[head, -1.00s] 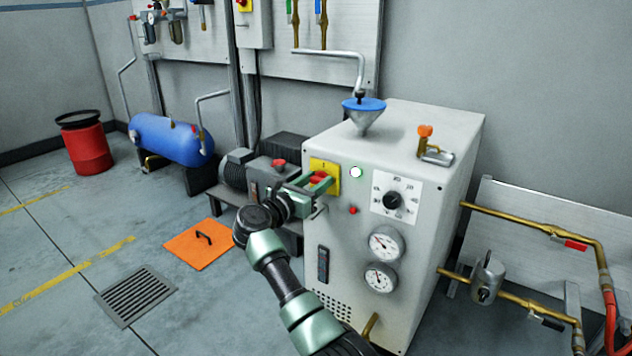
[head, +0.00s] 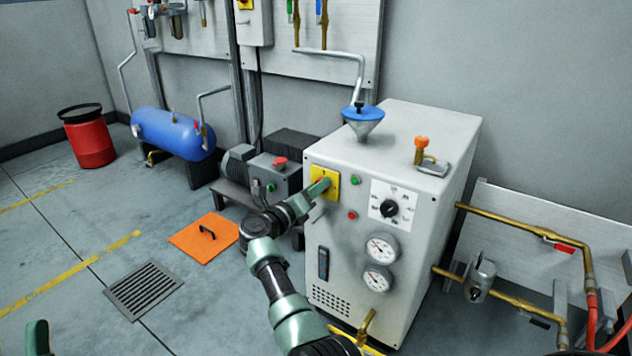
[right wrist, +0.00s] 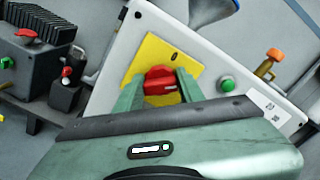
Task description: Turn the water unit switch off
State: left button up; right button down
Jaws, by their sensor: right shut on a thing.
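The water unit (head: 330,235) is a white cabinet with a yellow switch plate (head: 331,176) at its upper left front. A red rotary switch (right wrist: 160,79) with a white mark sits on that plate. My right gripper (head: 322,186) reaches the plate from the left and is shut on the red switch, one finger on each side of it in the right wrist view. In the head view the fingers mostly hide the switch. A green lamp (head: 355,180) beside the plate looks unlit. Only a green part of my left arm shows at the lower left edge; its gripper is not seen.
A black dial (head: 390,209), a red button (head: 352,215) and two gauges (head: 381,247) are on the same front. A grey motor box (head: 275,177) stands close on the left. An orange floor cover (head: 204,238) and a drain grate (head: 143,290) lie on open floor.

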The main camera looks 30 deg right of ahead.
pick_arm(q)
jog(key=w+f+g+y+p, duration=0.35)
jog(key=f+g, duration=0.45)
jog(key=f, duration=0.5)
jog(key=s+a+f+g+y+p, duration=0.2)
jog(key=s+a+f+g, duration=0.3)
jog(key=s+f+g, duration=0.4)
jog(key=shift+f+n, duration=0.4)
jog(key=shift+f, duration=1.65)
pick_arm(e)
jog(key=shift+a+f+n, duration=0.1)
jog(key=shift+f+n, duration=0.05)
jog(key=shift+n, duration=2.4)
jog(key=shift+f+n, duration=0.1)
jog(key=shift+n, duration=2.45)
jog(key=c, duration=0.9)
grip_release()
